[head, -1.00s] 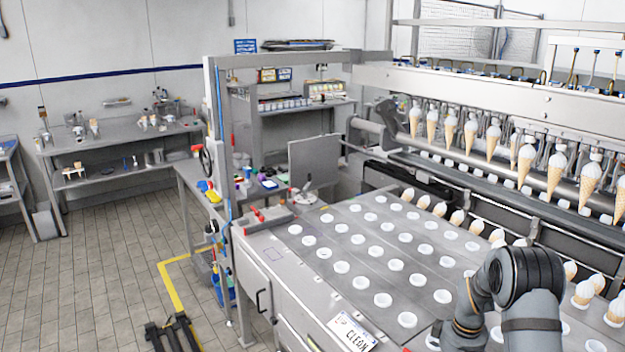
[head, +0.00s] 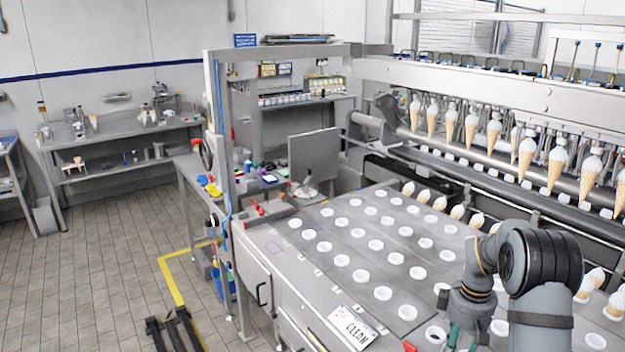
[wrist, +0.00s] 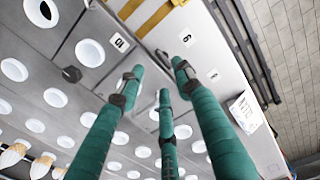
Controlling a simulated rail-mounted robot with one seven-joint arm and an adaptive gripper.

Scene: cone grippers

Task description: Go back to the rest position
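My arm (head: 540,265) shows at the lower right of the head view, above the perforated conveyor. Only the green finger tops of my gripper (head: 462,338) show there, at the bottom edge. In the wrist view, my gripper (wrist: 160,80) has green wrapped fingers that stand apart with nothing between them. It hangs above the grey conveyor plate (wrist: 75,130) near its edge, holding nothing. The distance from the fingertips to the plate is hard to tell.
The conveyor (head: 325,280) has rows of white-rimmed holes, with cones in holes on its far side. More cones (head: 472,128) hang in a row under the machine's beam. A "CLEAN" sign (head: 353,328) lies at the near edge. Open floor (head: 100,260) lies at left.

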